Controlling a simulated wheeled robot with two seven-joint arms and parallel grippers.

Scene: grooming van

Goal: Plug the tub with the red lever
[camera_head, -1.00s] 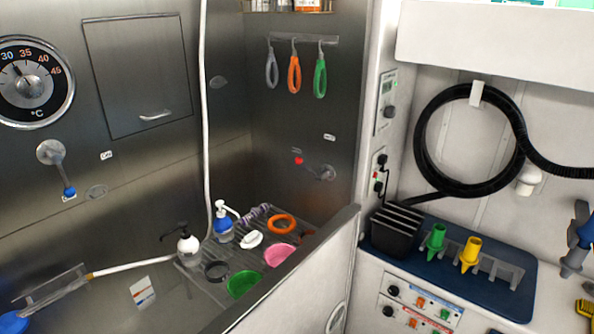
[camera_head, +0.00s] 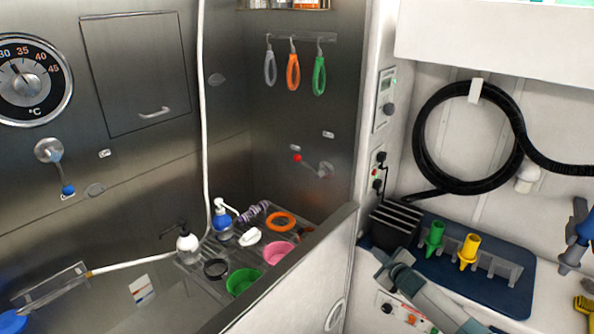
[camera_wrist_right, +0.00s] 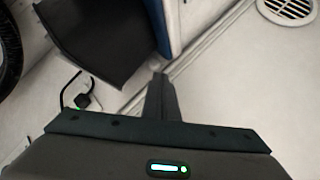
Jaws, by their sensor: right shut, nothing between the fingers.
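The red-knobbed lever (camera_head: 297,158) is on the steel back wall of the tub, right of centre. Its arm slopes from the red knob at upper left down to a round pivot at right. My right gripper (camera_head: 383,257) is in front of the white counter at lower right, beside the black slotted block and outside the tub wall. It is shut and empty, well apart from the lever. In the right wrist view its dark shut fingers (camera_wrist_right: 160,98) point at the counter area. The tub drain is not visible. My left gripper is not in view.
A blue-knobbed lever (camera_head: 68,190) is on the left steel wall. The tub's side wall (camera_head: 290,280) stands between my right gripper and the lever. A rack (camera_head: 190,262) holds bottles and coloured rings. A black slotted block (camera_head: 393,228) and green and yellow nozzles stand close to my gripper.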

